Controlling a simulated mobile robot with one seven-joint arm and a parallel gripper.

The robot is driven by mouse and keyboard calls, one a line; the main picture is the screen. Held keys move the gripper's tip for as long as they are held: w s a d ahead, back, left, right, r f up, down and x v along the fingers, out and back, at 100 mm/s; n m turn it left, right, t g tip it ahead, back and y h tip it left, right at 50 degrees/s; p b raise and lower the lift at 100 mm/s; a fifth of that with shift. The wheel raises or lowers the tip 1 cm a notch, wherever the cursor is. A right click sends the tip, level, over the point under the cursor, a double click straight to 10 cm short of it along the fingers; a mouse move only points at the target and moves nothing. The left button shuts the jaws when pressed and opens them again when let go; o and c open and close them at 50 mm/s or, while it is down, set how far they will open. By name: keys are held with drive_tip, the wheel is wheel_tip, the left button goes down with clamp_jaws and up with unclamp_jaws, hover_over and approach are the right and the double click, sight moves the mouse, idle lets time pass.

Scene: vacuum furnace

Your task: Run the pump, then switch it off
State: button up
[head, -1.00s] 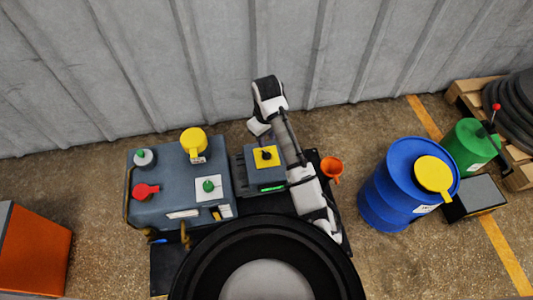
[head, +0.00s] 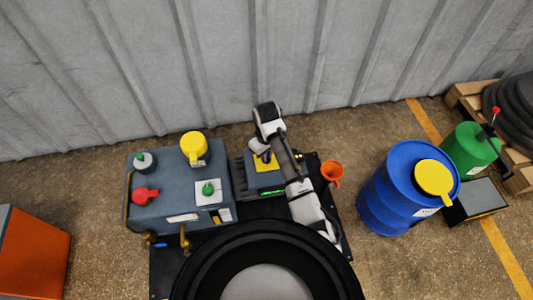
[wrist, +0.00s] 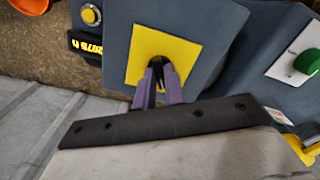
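A small grey-blue box (head: 265,182) stands right of the larger grey-blue machine. A yellow plate (wrist: 182,51) with a black rotary switch (wrist: 157,62) is on its top. In the head view my arm partly covers the plate (head: 263,163). My gripper (wrist: 158,72) is over the plate, its two purple-grey fingers close together on either side of the switch's dark handle. The fingers look shut on the handle, which they mostly hide, so its setting is unclear. A small round yellow button (wrist: 90,15) and a yellow-lit readout (wrist: 86,45) are on the box's side.
The larger machine (head: 165,212) carries a yellow cap, red handle and green knobs. A big black round vessel (head: 225,250) stands in front. An orange funnel (head: 332,171), blue drum (head: 383,200) and green can (head: 470,150) are right. A corrugated wall (head: 220,60) is behind.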

clamp_jaws()
drive_tip(key=shift+r+m+p, duration=0.1)
drive_tip(key=shift+m+p, duration=0.2)
drive_tip(key=shift+p, duration=0.5)
drive_tip(key=m+p, duration=0.4)
drive_tip(key=shift+a+r+p, duration=0.1)
drive_tip(key=shift+r+p, duration=0.05)
drive_tip(key=shift+p, duration=0.25)
drive_tip(key=m+p, duration=0.2)
drive_tip(key=m, duration=0.1)
drive_tip(key=shift+m+p, duration=0.4)
drive_tip(key=shift+f+m+p, duration=0.2)
drive_tip(key=shift+m+p, duration=0.7)
drive_tip(key=shift+m, duration=0.8)
drive_tip(key=shift+w, duration=0.1)
drive_tip(key=o, duration=0.5)
unclamp_jaws()
